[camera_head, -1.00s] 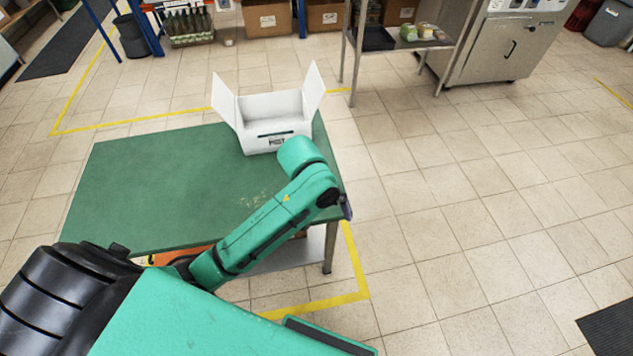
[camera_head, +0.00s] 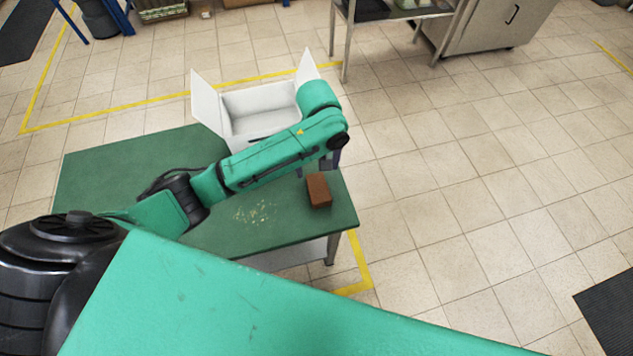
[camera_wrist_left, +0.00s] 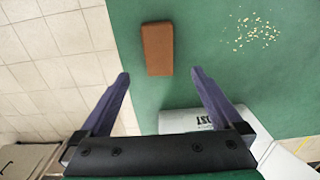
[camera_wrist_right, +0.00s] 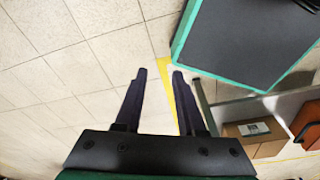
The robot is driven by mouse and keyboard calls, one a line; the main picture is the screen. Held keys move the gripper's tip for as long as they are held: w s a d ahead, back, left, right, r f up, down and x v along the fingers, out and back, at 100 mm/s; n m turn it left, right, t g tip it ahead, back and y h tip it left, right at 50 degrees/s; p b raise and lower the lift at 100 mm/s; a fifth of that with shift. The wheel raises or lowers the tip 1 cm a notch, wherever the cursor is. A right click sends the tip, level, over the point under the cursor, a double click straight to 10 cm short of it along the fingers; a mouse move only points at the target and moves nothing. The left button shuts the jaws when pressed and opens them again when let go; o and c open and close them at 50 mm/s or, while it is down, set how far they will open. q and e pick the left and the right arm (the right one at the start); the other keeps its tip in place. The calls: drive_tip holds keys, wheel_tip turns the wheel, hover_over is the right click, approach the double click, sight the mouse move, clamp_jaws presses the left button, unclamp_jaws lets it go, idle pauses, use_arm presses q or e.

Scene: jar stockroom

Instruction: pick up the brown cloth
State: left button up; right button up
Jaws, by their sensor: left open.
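The brown cloth (camera_head: 318,191) looks like a small brick-shaped block. It lies flat on the green table (camera_head: 105,180) near its right edge. It also shows whole in the left wrist view (camera_wrist_left: 158,48). My left gripper (camera_wrist_left: 160,76) is open and empty, with the cloth ahead of and between its fingertips in that view. In the head view the left gripper is mostly hidden behind my left forearm, beyond the cloth. My right gripper (camera_wrist_right: 160,73) shows only in its wrist view, apart-fingered and empty, over the floor.
A white open box (camera_head: 258,108) stands at the table's back, close to my left arm. Pale crumbs (camera_head: 254,211) lie left of the cloth. A cardboard box (camera_wrist_right: 255,135) shows in the right wrist view.

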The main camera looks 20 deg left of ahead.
sight(318, 187)
use_arm(q)
drive_tip(key=f, duration=0.4)
drive_tip(key=shift+s+d, duration=0.1)
drive_tip(key=shift+s, duration=0.15)
drive_tip(key=f, duration=0.6)
drive_tip(key=shift+w, duration=0.3)
drive_tip(key=shift+f, duration=0.4)
drive_tip(key=c, duration=1.4)
use_arm(e)
drive_tip(key=shift+s+d+r, duration=0.2)
drive_tip(key=shift+s, duration=0.5)
